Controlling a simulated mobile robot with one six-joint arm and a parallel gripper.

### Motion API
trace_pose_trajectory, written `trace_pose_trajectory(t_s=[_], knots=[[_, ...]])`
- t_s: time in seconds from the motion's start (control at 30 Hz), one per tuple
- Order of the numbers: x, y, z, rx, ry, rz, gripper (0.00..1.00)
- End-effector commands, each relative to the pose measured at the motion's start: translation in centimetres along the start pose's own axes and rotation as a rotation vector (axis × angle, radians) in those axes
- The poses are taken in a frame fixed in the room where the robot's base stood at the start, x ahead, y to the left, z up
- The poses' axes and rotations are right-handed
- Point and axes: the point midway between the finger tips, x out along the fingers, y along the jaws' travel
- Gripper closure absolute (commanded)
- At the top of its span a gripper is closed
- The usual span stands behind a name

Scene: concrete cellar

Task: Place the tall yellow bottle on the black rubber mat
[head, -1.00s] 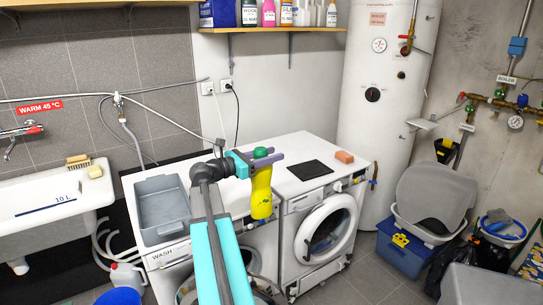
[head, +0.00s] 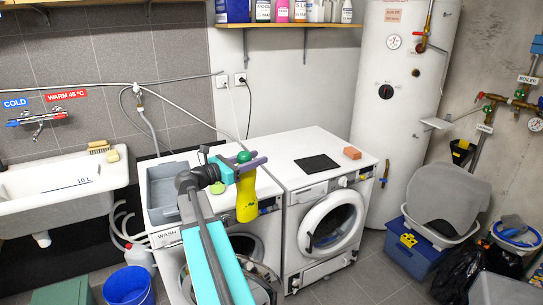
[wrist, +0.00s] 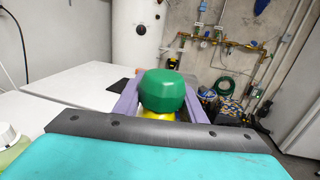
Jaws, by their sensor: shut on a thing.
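The tall yellow bottle (head: 246,196) with a green cap is upright in my gripper (head: 252,164), in front of the gap between the two washing machines in the head view. My gripper is shut on it just below the cap. In the wrist view the green cap (wrist: 162,90) stands between the purple fingers (wrist: 160,104), and most of the yellow body is hidden below it. The black rubber mat (head: 316,163) lies flat on top of the right washing machine, to the right of the bottle and apart from it. A dark edge of the mat (wrist: 118,85) shows in the wrist view.
A grey tub (head: 164,200) stands on the left machine. A shelf (head: 290,27) with bottles hangs above. The white top around the mat is largely clear.

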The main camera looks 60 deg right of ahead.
Motion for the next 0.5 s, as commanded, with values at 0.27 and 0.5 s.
trace_pose_trajectory(t_s=[0.27, 0.5], knots=[[-7.0, 3.6, -1.7, -0.001, -0.003, 0.111, 1.00], [-12.9, 5.9, -3.2, 0.000, -0.003, 0.204, 1.00]])
